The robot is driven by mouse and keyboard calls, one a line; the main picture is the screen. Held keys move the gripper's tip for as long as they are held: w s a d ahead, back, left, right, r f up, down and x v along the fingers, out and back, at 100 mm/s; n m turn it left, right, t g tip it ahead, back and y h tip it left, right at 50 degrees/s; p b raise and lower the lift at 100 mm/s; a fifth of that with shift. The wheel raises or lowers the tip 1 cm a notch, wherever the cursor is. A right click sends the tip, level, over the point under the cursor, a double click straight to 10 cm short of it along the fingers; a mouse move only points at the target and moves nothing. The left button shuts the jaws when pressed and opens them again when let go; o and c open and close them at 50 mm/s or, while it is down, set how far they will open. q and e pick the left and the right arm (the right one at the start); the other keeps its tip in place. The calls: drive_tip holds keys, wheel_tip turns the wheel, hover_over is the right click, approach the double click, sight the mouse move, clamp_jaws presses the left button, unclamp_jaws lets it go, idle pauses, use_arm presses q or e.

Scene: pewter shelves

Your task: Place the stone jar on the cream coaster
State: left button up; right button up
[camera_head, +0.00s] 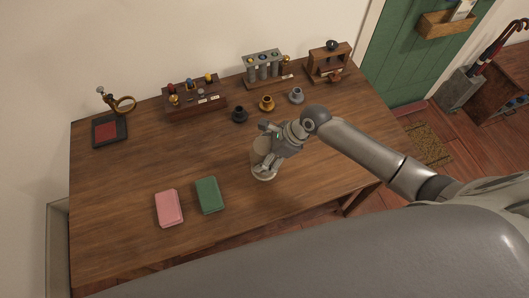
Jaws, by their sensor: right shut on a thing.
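The stone jar (261,145) is pale and roundish, in the middle of the wooden table. My right gripper (266,152) comes in from the right and is shut on it, hiding much of the jar. A pale round edge, which looks like the cream coaster (264,176), shows just below the jar and gripper. It is mostly covered, and I cannot tell whether the jar touches it. My left gripper is not in view.
A pink block (169,208) and a green block (209,195) lie at front left. Small dark (239,115), brass (267,103) and grey (297,96) pieces stand behind the gripper. Racks (195,100) line the back. A dark tray with a red pad (109,131) is at far left.

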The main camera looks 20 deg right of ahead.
drive_tip(key=shift+f, duration=0.2)
drive_tip(key=o, duration=1.5)
drive_tip(key=shift+c, duration=0.2)
drive_tip(key=v, duration=1.2)
drive_tip(key=shift+b, duration=0.3)
drive_tip(key=shift+r, duration=0.1)
